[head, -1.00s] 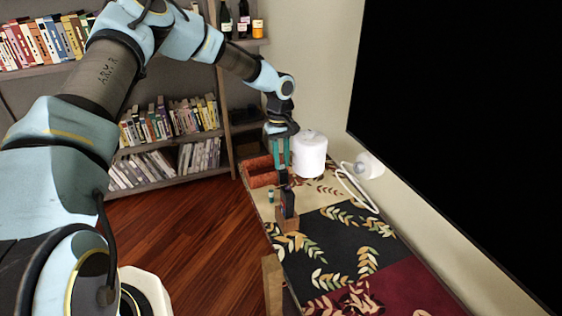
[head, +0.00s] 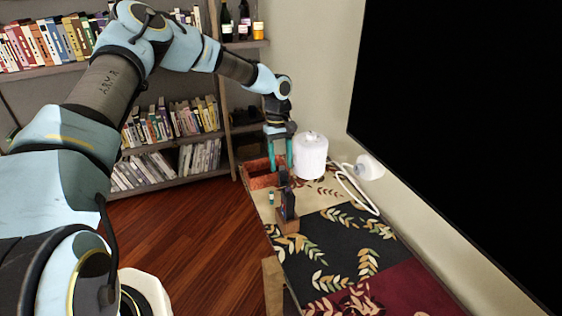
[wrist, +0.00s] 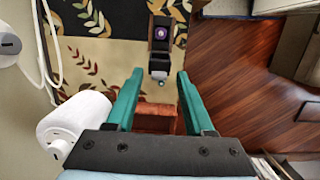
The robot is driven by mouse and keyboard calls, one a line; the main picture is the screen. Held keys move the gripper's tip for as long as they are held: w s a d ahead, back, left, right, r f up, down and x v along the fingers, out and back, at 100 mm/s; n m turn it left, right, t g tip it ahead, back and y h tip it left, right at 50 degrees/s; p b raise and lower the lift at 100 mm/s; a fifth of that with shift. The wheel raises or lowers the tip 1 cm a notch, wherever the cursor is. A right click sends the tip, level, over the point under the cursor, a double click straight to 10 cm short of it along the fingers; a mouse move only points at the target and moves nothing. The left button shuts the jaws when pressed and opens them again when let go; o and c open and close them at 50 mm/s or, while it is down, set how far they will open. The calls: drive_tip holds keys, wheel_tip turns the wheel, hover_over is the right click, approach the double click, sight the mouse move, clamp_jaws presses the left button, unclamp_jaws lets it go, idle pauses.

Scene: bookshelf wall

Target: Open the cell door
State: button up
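No part in view can be clearly told as a cell door. A small dark upright device (head: 288,205) stands on a brown wooden block (head: 287,225) on the patterned table. In the wrist view the device (wrist: 160,48) shows from above, with a purple round spot. A smaller dark part lies on its side nearer my gripper, with a pale knob at the end. My gripper (head: 279,168) has two teal fingers, spread and empty. It points down above the table's far end, beyond the device. In the wrist view the fingers (wrist: 160,76) lie short of the device.
A brick-red open box (head: 262,180) sits below and beside my fingers. A white cylinder (head: 310,158) stands close on the right, near a white cable (head: 352,190). Bookshelves (head: 170,150) stand behind.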

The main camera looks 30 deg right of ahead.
wheel_tip(320, 180, up, 11)
drive_tip(key=w+b, duration=0.2)
drive_tip(key=b, duration=0.1)
drive_tip(key=shift+d+f+b, duration=0.15)
drive_tip(key=shift+b, duration=0.2)
idle(0.4)
drive_tip(key=w+a+r+t+h, duration=0.1)
drive_tip(key=w+a+r+t, duration=0.2)
drive_tip(key=w+a+t, duration=0.4)
drive_tip(key=w+a+r+t+h, duration=0.2)
drive_tip(key=w+a+r+t, duration=0.15)
drive_tip(key=w, duration=0.45)
drive_tip(key=s+a+f+g+y+b, duration=0.1)
drive_tip(key=s+a+f+g, duration=0.1)
drive_tip(key=s+a, duration=1.1)
drive_tip(key=s+a+f+g+y, duration=0.1)
drive_tip(key=s+a+f+g, duration=0.2)
drive_tip(key=s+a, duration=1)
drive_tip(key=a+g, duration=0.2)
drive_tip(key=a, duration=0.3)
drive_tip(key=shift+s+f+y+b, duration=0.25)
drive_tip(key=shift+s+y+b, duration=0.05)
drive_tip(key=shift+b, duration=0.1)
